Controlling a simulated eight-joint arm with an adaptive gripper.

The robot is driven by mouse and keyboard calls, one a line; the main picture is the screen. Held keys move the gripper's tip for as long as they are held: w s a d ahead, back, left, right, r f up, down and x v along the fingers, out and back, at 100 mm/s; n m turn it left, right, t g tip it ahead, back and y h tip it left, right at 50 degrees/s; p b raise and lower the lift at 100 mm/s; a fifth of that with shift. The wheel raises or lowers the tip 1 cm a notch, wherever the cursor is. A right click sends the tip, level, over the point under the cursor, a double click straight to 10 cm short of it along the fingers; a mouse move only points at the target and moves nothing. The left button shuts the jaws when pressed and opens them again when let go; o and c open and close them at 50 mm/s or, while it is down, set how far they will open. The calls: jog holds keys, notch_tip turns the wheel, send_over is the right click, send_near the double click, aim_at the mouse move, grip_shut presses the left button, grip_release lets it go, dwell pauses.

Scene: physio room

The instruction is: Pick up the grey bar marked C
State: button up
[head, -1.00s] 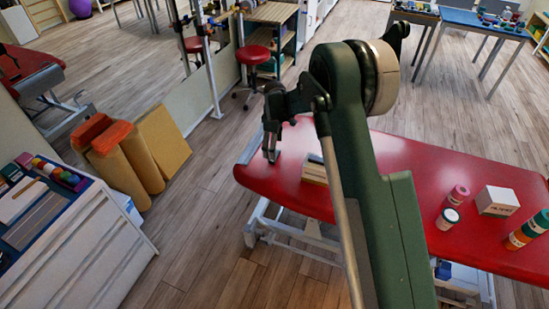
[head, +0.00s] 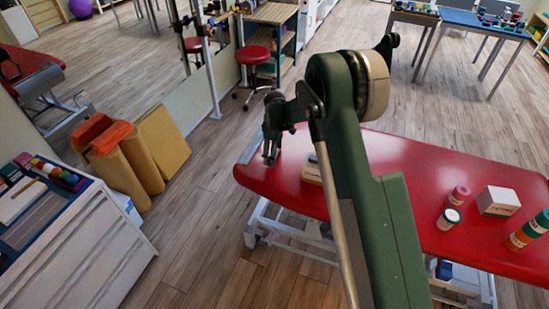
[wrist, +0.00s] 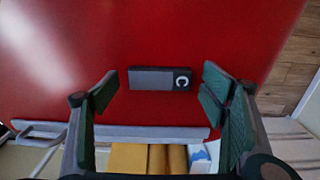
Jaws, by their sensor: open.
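The grey bar marked C (wrist: 160,79) lies flat on the red padded table in the wrist view. Its dark end with the white C points right. My gripper (wrist: 162,92) is open, with one finger to the left of the bar and two finger pads to its right. The bar appears between the fingers in the picture, with no finger touching it; the height gap is hard to judge. In the head view my gripper (head: 270,155) is over the left end of the red table (head: 400,150). I cannot make out the bar there.
A pink roll (head: 460,193), a white-topped jar (head: 449,219), a white box (head: 498,200) and stacked coloured rolls (head: 528,230) stand farther right. A grey rail (wrist: 120,132) runs along the table's edge.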

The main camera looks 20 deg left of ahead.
jog(key=c, duration=1)
jog(key=shift+r, duration=0.15)
notch_tip(320, 180, up, 10)
jog(key=shift+f+p, duration=0.1)
jog(key=shift+p, duration=0.4)
